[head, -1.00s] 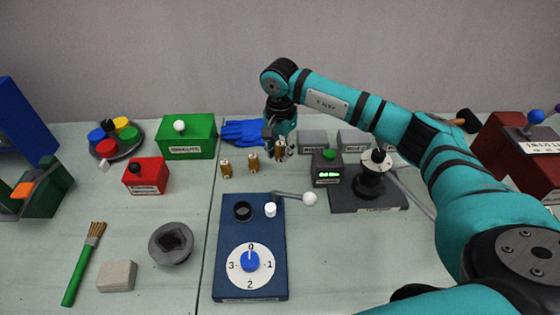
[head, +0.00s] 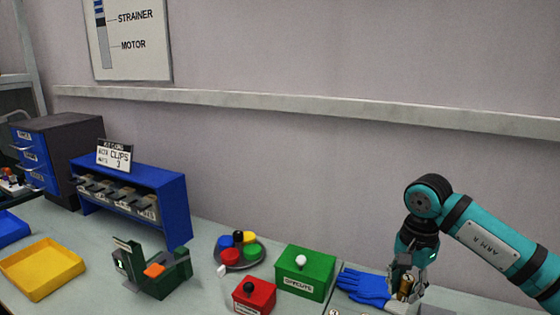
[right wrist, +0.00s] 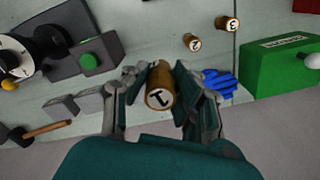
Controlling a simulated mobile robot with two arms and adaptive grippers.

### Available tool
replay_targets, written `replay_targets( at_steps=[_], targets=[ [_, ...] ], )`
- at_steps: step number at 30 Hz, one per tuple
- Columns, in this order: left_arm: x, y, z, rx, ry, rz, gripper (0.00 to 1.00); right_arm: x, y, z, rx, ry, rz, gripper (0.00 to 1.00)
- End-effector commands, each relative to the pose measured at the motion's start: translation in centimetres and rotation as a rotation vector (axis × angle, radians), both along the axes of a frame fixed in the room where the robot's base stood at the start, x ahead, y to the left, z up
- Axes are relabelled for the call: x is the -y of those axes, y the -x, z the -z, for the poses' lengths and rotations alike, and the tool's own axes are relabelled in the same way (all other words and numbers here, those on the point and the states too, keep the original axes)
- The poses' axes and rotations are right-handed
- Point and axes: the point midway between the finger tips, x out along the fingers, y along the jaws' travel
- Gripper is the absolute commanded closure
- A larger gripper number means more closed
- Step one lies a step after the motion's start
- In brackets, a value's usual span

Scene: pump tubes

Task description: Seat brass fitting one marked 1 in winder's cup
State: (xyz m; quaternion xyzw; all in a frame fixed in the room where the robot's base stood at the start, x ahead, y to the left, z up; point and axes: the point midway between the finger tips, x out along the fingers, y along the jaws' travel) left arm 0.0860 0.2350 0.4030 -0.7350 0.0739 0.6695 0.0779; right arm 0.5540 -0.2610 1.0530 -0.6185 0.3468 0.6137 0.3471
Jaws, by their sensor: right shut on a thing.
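Brass fitting one (right wrist: 160,92), a small brass cylinder with a 1 on its end, is between the fingers of my right gripper (right wrist: 157,78) in the right wrist view. In the head view my right gripper (head: 405,284) points down at the lower right, closed around the brass fitting (head: 407,291). I cannot tell whether the fitting touches the bench. Brass fittings marked 2 (right wrist: 192,42) and 3 (right wrist: 229,24) stand apart from it in the right wrist view. The winder's cup is not in either view now. My left gripper is not in view.
Blue gloves (head: 362,286) lie beside my right gripper, with a green box (head: 305,270) left of them. A red box (head: 254,296) and a plate of coloured caps (head: 240,250) are further left. A box with a green button (right wrist: 92,58) shows in the right wrist view.

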Motion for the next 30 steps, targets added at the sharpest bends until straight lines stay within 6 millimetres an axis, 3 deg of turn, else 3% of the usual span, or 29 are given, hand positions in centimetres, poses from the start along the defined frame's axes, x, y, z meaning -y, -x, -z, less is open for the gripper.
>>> replay_targets(
  at_steps=[5,12,18,30],
  targets=[
    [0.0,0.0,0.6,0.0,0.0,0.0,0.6,-2.0,2.5,0.7,0.013,0.004,-0.236,1.0],
    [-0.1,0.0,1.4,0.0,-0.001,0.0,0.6,-5.4,8.5,2.4,0.009,0.008,-0.693,1.0],
    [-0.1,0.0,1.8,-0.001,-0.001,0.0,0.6,-6.8,12.4,3.3,-0.002,0.004,-0.959,1.0],
    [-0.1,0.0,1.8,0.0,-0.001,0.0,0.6,-7.2,13.5,3.5,-0.006,0.001,-1.028,1.0]
  ],
)
